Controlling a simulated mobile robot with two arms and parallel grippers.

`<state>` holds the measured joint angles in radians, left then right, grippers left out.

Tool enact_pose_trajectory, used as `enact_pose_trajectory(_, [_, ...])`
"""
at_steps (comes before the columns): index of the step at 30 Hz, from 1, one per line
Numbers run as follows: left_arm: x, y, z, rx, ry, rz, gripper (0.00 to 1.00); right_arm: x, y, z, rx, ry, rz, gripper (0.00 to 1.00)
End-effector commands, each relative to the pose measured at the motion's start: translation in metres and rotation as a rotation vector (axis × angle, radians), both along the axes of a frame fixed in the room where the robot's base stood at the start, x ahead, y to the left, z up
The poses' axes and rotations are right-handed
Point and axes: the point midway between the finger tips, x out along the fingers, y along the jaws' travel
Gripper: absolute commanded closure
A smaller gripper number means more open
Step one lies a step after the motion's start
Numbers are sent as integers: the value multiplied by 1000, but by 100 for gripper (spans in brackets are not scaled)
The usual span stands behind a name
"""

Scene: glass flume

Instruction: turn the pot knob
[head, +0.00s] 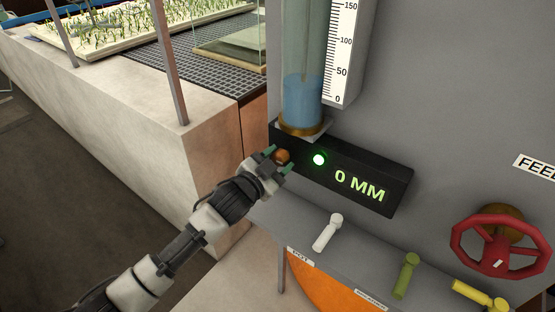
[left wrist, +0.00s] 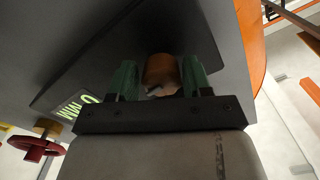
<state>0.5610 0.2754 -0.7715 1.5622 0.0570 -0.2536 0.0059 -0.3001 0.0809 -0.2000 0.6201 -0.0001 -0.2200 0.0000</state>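A copper-brown round knob (head: 282,156) sits at the left end of the black panel (head: 390,187), left of a lit green lamp. My left gripper (head: 278,160) is at this knob, with one green fingertip on either side of it. In the left wrist view the knob (left wrist: 161,72) shows between the two fingers (left wrist: 160,82); a small gap seems to remain, so they look open around it. A label reading POT (head: 300,256) is on the ledge below, near a white lever (head: 328,232). My right gripper is not in view.
The panel display (head: 360,187) reads 0 MM. A clear tube with blue water (head: 303,100) stands above it beside a scale. Green (head: 405,276) and yellow (head: 480,295) levers and a red handwheel (head: 499,246) are to the right. A concrete wall (head: 150,120) is on the left.

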Motion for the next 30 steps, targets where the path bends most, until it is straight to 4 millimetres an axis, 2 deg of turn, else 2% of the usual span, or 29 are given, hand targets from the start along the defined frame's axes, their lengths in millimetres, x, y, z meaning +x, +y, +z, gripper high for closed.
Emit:
enact_pose_trajectory(1, [0, 0, 0, 0, 0, 0, 43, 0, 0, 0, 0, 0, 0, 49])
enact_pose_trajectory(3, [0, 0, 1, -1, -1, 0, 35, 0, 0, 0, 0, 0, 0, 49])
enact_pose_trajectory(14, [-4, 4, 1, -2, -3, 0, 35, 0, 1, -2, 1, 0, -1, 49])
enact_pose_trajectory(30, [-76, 57, -1, -1, -3, 1, 35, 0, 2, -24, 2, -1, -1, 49])
